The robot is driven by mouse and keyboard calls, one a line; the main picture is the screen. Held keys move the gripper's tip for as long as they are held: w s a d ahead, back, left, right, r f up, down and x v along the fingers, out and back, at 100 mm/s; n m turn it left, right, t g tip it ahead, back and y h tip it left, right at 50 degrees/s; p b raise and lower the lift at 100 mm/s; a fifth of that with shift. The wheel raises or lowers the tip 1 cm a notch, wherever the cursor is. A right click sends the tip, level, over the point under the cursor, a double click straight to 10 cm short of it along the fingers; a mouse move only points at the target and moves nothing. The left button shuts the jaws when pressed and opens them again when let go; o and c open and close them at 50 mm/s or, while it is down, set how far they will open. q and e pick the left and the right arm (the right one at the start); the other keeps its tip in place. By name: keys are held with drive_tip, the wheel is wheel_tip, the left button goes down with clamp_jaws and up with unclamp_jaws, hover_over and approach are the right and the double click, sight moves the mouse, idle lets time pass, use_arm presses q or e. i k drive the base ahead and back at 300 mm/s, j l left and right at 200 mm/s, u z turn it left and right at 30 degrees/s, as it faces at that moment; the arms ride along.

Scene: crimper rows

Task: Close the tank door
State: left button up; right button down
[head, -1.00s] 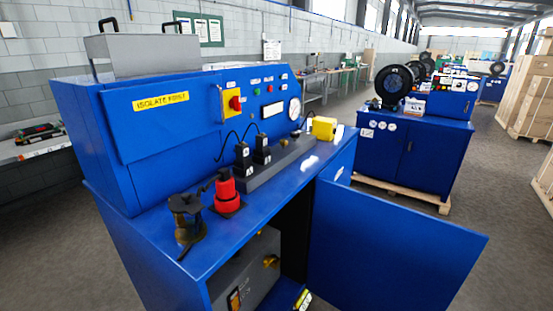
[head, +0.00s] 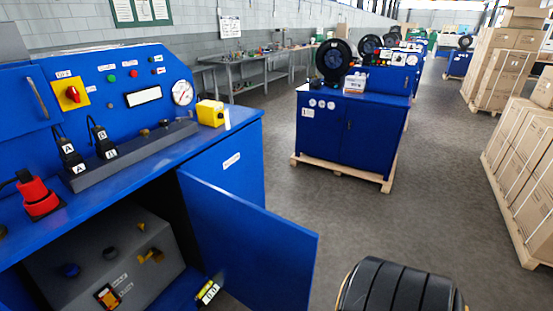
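The tank door (head: 245,245) is a flat blue panel hinged on the front of the blue bench (head: 222,138). It stands open, swung out toward the lower middle of the head view. Behind it, the open compartment holds a grey tank (head: 75,255) with blue, black and brass fittings. A small yellow-and-black item (head: 208,292) is low beside the door. Neither of my grippers shows in the view.
A second blue cabinet (head: 345,130) stands on a pallet beyond the bench. Stacked boxes (head: 525,170) line the right side. A black ribbed round object (head: 400,288) is at the bottom right. Grey floor (head: 435,190) between them is clear.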

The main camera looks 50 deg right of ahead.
sight(265, 260)
drive_tip(key=l+u, duration=0.15)
drive_tip(key=l, duration=0.35)
drive_tip(key=l+u, duration=0.1)
drive_tip(key=l, duration=0.4)
drive_tip(key=l+u, duration=0.15)
drive_tip(key=l, duration=0.4)
drive_tip(key=k+l+u, duration=0.1)
drive_tip(key=l, duration=0.4)
drive_tip(key=k+l+u, duration=0.15)
drive_tip(key=l, duration=0.35)
drive_tip(key=l+u, duration=0.1)
drive_tip(key=l, duration=0.35)
drive_tip(key=k+l, duration=0.25)
drive_tip(key=l, duration=0.25)
drive_tip(key=k+l+u, duration=0.15)
drive_tip(key=k+l, duration=0.15)
drive_tip(key=l, duration=0.2)
drive_tip(key=k+l, duration=0.25)
drive_tip(key=l, duration=0.2)
drive_tip(key=k+l+u, duration=0.1)
drive_tip(key=k+l, duration=0.2)
drive_tip(key=l, duration=0.15)
